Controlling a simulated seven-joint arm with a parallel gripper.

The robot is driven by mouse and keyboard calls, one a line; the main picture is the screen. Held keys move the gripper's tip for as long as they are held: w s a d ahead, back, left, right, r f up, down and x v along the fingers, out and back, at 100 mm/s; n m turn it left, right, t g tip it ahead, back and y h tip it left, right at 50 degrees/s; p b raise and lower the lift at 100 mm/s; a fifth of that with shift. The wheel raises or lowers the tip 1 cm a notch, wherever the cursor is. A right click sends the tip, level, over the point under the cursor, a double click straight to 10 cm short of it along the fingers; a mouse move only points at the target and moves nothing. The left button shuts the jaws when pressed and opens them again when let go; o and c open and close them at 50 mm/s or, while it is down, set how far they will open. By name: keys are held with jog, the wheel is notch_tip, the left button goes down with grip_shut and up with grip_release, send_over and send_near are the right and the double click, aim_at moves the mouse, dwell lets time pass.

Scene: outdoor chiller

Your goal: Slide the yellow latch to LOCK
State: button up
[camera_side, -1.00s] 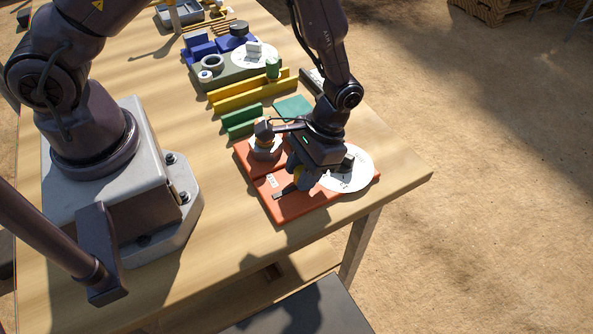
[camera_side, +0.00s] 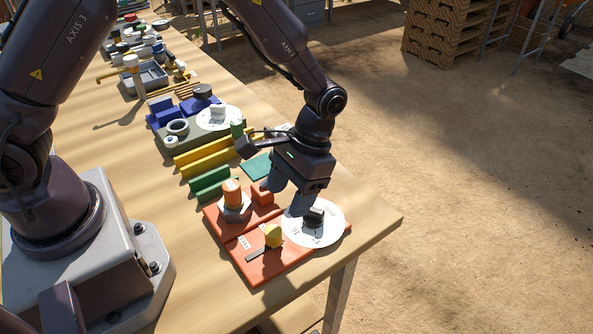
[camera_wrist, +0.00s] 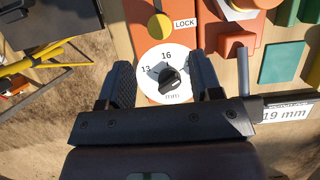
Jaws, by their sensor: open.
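The yellow latch (camera_side: 273,236) stands on the red board (camera_side: 254,273) at the table's front corner, at one end of a dark slot. In the wrist view the yellow latch (camera_wrist: 160,27) sits directly beside the LOCK label (camera_wrist: 185,23), at the slot's end nearer the white dial. My gripper (camera_side: 289,195) is raised above the board, apart from the latch, near the white dial. In the wrist view my gripper (camera_wrist: 160,82) is open and empty, its fingers either side of the dial's black knob.
The white dial (camera_side: 326,234) with its black knob (camera_side: 314,216) lies beside the latch. An orange-topped part (camera_side: 232,194) stands at the board's left. Green (camera_side: 210,184) and yellow bars (camera_side: 205,158) lie behind. Open ground lies right of the table.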

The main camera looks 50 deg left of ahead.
jog(key=shift+v, duration=2.35)
jog(key=shift+f, duration=0.1)
jog(key=s+a+r+t, duration=0.5)
jog(key=s+r, duration=0.2)
jog(key=r, duration=0.3)
jog(key=s+a+r+t, duration=0.5)
jog(key=s+r, duration=0.2)
jog(key=r, duration=0.3)
jog(key=shift+s+a, duration=0.25)
jog(key=shift+s, duration=0.1)
